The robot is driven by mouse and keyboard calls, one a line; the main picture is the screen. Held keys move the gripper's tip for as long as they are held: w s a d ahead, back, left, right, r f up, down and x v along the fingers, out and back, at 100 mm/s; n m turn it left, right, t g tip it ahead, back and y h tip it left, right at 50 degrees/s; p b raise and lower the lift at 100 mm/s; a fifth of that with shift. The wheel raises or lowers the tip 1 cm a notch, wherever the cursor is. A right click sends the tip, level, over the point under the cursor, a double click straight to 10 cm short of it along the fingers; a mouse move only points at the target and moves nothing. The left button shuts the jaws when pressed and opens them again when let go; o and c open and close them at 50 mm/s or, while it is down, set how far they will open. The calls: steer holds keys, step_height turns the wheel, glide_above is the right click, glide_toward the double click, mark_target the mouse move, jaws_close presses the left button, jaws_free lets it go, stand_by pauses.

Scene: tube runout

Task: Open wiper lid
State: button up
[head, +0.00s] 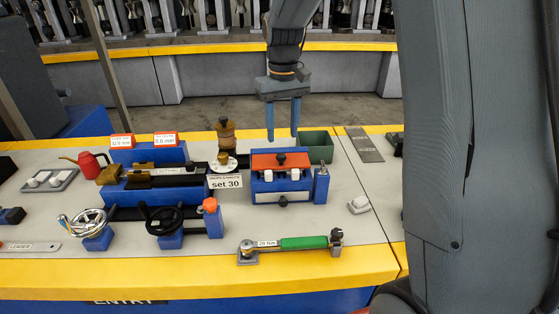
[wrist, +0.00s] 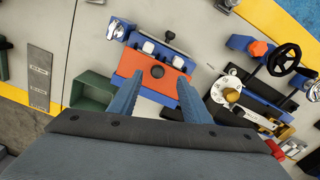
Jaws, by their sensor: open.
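The wiper lid appears to be the orange-red plate (head: 263,162) lying across the top of a blue box (head: 263,187), with a dark round knob (head: 281,159) in its middle. The wrist view shows the orange-red plate (wrist: 133,67) and its dark round knob (wrist: 157,71) from above. My gripper (head: 283,134) is open and empty, fingers pointing down, above and slightly behind the box. In the wrist view its fingertips (wrist: 158,82) lie either side of the knob in the picture, apart from it. Two white blocks (head: 295,174) sit at the box's front.
A green open bin (head: 318,146) stands just right of the box. A green-handled wrench (head: 303,243) lies in front. Bench right of the box is mostly clear.

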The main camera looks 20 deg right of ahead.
mark_target(281, 154)
steer(key=shift+w+f, duration=0.2)
steer(key=shift+w, duration=0.3)
steer(key=shift+w+f, duration=0.15)
steer(key=shift+w, duration=0.3)
step_height(281, 154, down, 7)
steer(key=shift+f, duration=0.2)
jaws_close()
